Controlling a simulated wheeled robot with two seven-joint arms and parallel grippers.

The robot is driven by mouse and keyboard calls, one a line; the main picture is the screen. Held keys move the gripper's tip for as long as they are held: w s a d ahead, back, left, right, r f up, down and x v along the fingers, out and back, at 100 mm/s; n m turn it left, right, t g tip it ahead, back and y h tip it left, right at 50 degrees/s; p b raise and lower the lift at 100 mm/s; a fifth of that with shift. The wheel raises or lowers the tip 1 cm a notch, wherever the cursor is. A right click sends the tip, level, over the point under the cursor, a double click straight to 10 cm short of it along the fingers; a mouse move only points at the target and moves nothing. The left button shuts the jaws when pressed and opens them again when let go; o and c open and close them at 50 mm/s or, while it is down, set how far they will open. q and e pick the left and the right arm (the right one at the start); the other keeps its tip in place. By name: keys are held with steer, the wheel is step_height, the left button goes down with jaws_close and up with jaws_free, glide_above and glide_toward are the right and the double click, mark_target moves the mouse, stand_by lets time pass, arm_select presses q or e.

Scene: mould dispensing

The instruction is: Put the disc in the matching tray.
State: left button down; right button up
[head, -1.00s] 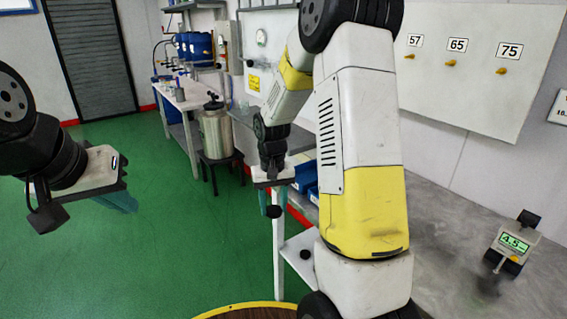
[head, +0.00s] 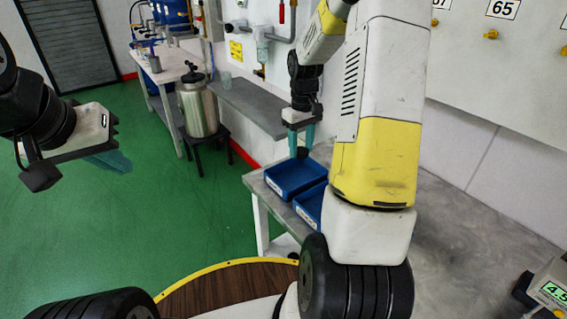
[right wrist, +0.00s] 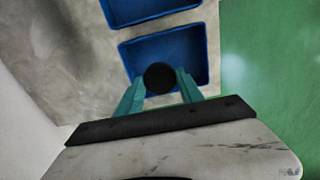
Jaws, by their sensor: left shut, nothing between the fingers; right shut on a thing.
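My right gripper (head: 302,135) is shut on a small black disc (head: 301,153), held between its teal fingertips. The disc also shows in the right wrist view (right wrist: 160,77), over the nearer of two blue trays. In the head view this tray (head: 278,186) lies on the grey table, just below the held disc. A second blue tray (head: 307,211) is beside it, partly hidden by my right arm. Both trays also show in the right wrist view, the nearer one (right wrist: 190,48) and the farther one (right wrist: 150,8). My left gripper (head: 112,161) is shut and empty at the left, over the green floor.
A grey shelf (head: 242,106) runs along the wall behind the trays. A metal canister (head: 197,110) stands on a black stool. A measuring device with a green display (head: 556,290) sits at the right edge. A wall panel (head: 480,75) carries numbered yellow pegs.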

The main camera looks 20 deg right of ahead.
steer(key=shift+d+f, duration=0.15)
steer(key=shift+d, duration=0.1)
steer(key=shift+f, duration=2.75)
steer(key=o, duration=1.4)
steer(key=shift+r, duration=0.1)
step_height(320, 180, up, 8)
steer(key=shift+f, duration=0.25)
steer(key=shift+r, duration=0.1)
